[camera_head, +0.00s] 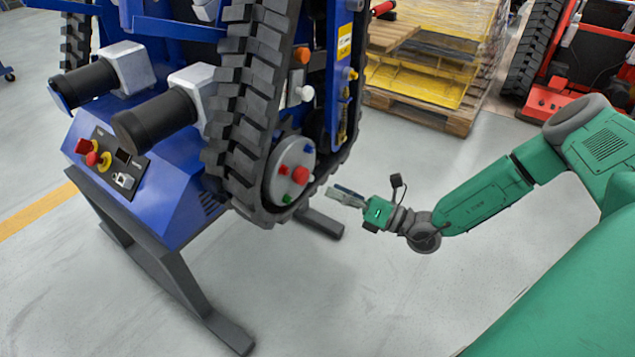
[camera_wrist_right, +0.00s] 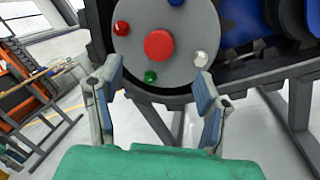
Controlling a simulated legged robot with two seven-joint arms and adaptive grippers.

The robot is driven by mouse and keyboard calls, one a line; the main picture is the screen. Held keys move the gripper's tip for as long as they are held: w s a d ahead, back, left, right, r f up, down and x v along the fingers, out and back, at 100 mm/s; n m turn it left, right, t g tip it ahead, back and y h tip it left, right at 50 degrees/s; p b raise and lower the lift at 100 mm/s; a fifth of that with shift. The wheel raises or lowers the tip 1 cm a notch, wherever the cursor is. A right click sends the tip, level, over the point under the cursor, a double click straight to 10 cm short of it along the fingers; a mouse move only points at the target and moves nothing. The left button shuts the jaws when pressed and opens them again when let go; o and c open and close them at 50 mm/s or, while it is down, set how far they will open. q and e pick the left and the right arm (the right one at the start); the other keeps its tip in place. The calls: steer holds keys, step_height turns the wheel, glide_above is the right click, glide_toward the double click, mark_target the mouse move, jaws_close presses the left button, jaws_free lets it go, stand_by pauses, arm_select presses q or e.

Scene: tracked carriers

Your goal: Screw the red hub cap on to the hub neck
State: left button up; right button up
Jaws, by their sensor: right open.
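The grey hub disc (camera_head: 291,190) sits low on the side of the blue tracked carrier. A large red round cap (camera_head: 300,174) is at its middle and also shows in the right wrist view (camera_wrist_right: 158,45). Whether it is fully seated cannot be told, and the neck behind it is hidden. Smaller red (camera_wrist_right: 121,28), green (camera_wrist_right: 150,76), white (camera_wrist_right: 200,58) and blue (camera_wrist_right: 175,3) knobs surround it. My right gripper (camera_head: 338,193) is open and empty, apart from the disc and pointing at it. In the wrist view its fingers (camera_wrist_right: 158,80) stand either side of the cap's line. My left gripper is out of view.
The black rubber track (camera_head: 238,110) wraps around the hub. A dark support stand (camera_head: 165,265) holds the carrier. A pallet with yellow goods (camera_head: 430,85) and a red tracked machine (camera_head: 555,105) stand behind. The floor by my right arm is clear.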

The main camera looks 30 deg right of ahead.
steer(key=v, duration=0.5)
steer(key=shift+d, duration=0.1)
stand_by(0.3)
